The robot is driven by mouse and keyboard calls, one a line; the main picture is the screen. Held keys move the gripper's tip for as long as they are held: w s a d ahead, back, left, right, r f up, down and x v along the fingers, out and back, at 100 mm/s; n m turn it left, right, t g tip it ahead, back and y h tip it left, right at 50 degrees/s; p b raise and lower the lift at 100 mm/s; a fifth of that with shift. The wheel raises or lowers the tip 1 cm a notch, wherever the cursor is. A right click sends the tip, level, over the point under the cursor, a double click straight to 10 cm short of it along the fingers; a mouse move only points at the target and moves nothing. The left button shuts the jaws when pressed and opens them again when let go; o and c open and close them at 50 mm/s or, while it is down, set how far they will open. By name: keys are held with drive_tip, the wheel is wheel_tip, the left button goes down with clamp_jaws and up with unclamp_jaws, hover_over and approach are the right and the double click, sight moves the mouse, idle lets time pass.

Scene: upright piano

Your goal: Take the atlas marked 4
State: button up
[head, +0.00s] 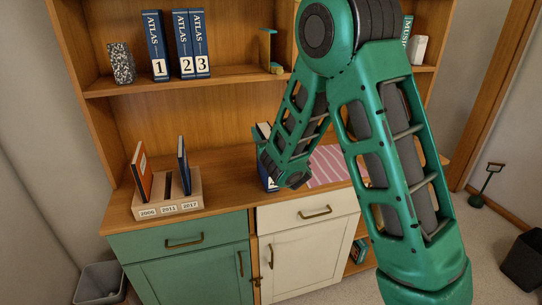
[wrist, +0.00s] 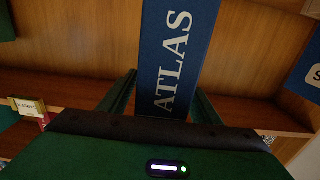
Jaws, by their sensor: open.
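A blue atlas (wrist: 172,60) with white "ATLAS" lettering on its spine stands between the two fingers of my gripper (wrist: 165,84) in the wrist view. My gripper is open, with a finger on each side of the spine; I cannot tell whether either touches it. The atlas's number is not in view. In the head view, part of a blue book (head: 267,182) shows on the counter behind my arm, which hides most of it. Atlases marked 1 (head: 156,45), 2 (head: 184,45) and 3 (head: 201,45) stand on the upper shelf.
A wooden holder (head: 166,211) with year labels holds an orange book (head: 141,172) and a dark blue one (head: 183,165) on the counter. A speckled block (head: 121,63) and a green bookend (head: 269,50) stand on the shelf. A pink striped mat (head: 333,166) lies right of my arm.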

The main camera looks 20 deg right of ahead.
drive_tip(key=c, duration=0.3)
clamp_jaws()
drive_tip(key=shift+r, duration=0.15)
